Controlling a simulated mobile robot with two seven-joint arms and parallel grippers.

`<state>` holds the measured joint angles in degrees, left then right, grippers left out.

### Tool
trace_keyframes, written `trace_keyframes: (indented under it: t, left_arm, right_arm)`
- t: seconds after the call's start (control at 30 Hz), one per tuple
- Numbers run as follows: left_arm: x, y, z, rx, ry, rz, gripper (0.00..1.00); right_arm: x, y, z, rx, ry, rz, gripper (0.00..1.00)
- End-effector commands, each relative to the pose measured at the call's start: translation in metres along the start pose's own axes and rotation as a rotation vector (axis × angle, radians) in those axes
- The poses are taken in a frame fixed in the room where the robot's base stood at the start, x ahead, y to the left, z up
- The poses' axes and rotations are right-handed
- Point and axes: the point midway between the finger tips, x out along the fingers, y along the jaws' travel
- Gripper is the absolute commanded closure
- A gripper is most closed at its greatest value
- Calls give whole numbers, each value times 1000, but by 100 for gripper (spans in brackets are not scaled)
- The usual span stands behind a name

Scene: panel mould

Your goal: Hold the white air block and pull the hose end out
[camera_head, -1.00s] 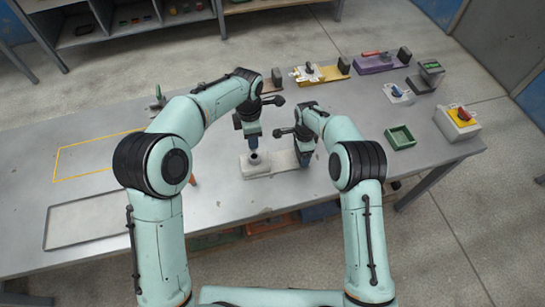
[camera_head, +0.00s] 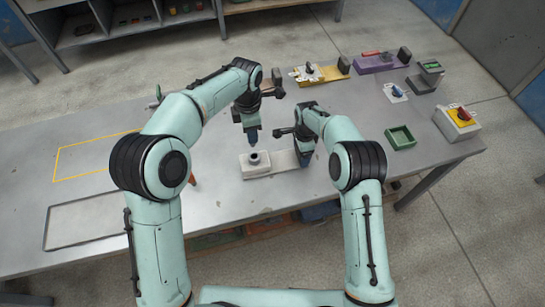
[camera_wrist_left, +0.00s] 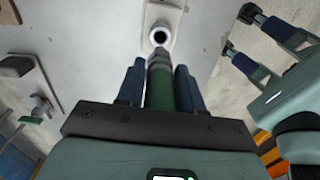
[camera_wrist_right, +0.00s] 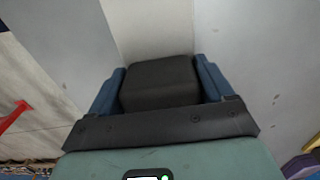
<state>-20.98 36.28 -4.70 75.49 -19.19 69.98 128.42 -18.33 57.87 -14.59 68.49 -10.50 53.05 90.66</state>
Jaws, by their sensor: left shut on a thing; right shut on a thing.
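The white air block (camera_head: 284,161) lies on the table with a dark round socket (camera_head: 254,158) near its left end. The socket also shows in the left wrist view (camera_wrist_left: 160,36). My left gripper (camera_head: 252,138) is shut on the green hose end (camera_wrist_left: 159,85), whose grey tip points at the socket. A gap shows between hose and socket in the head view. My right gripper (camera_head: 305,157) is shut on the dark grip block (camera_wrist_right: 159,82) at the right end of the white air block. The fingers hide most of that block in the head view.
A green tray (camera_head: 400,137), a box with a yellow top (camera_head: 459,118) and a purple stand (camera_head: 378,63) are to the right. A yellow stand (camera_head: 322,74) is behind. The table on the left, with a yellow outline (camera_head: 95,155), is clear.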

Motion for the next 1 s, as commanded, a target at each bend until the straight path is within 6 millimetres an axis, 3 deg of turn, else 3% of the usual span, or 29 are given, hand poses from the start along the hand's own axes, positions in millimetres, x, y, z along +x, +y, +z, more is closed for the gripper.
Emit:
trace_keyframes:
  t: [0.13,0.37,0.4,0.43,0.77,1.0]
  left_arm:
    - [-11,0,0,0,-2,1,100]
    - [-12,0,0,1,-1,0,100]
    - [-12,0,0,1,-1,0,100]
    - [-12,0,0,1,-1,0,100]
    - [-11,0,0,1,-1,0,100]
    - [-12,0,0,1,-1,0,100]
  right_arm:
    - [0,0,0,0,0,-1,68]
    - [0,0,0,0,0,-1,68]
    - [0,0,0,0,0,-1,9]
    - [0,0,0,0,0,-1,0]
    - [-7,-1,0,0,0,-3,0]
    - [-50,-1,0,0,0,-6,0]
